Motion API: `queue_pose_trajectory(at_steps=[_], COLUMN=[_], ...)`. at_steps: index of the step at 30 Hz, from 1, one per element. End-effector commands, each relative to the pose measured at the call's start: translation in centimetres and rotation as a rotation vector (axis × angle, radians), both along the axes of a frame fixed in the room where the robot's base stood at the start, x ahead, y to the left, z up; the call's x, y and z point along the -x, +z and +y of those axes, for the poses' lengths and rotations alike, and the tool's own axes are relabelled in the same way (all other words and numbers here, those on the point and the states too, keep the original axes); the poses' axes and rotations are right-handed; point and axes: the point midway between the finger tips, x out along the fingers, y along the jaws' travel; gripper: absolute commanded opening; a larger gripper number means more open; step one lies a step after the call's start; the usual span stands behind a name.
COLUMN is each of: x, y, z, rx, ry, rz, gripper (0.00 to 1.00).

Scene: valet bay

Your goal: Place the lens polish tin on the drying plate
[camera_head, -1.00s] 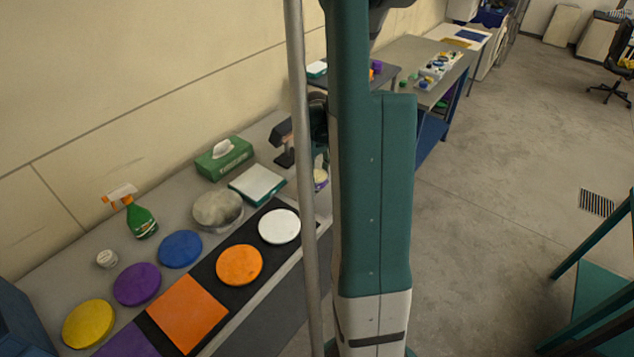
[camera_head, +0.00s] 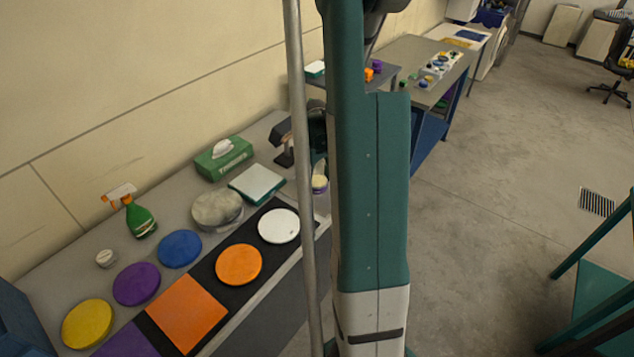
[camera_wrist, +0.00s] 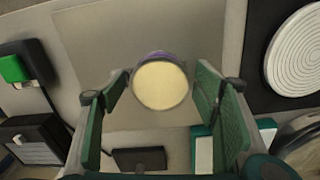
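A small round tin with a cream top and purple side (camera_wrist: 160,84) stands on a grey surface in the wrist view; I take it as the lens polish tin, though no label is readable. It also shows in the head view (camera_head: 319,184), partly covered. My gripper (camera_wrist: 162,80) is open, one finger on each side of the tin, with a gap visible on both sides. How far down the fingers reach is unclear. A white round ribbed disc (camera_wrist: 298,52) lies on a black mat; it may be the drying plate. It is also in the head view (camera_head: 279,226).
A teal-edged white square device (camera_head: 257,184), a grey round pad (camera_head: 217,209) and a green tissue box (camera_head: 223,158) stand near the disc. An orange disc (camera_head: 239,264), an orange square (camera_head: 187,313) and a green spray bottle (camera_head: 140,217) are further left. Black devices (camera_wrist: 30,138) flank the gripper.

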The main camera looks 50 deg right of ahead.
Motion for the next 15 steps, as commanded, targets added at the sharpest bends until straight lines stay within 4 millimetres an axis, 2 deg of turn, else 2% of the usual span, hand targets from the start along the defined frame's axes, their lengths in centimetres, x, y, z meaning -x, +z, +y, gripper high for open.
queue_pose_trajectory(at_steps=[15], x=[0.01], y=[0.70], z=[0.01], rx=[0.000], ry=[0.000], rz=[0.000], gripper=[0.61])
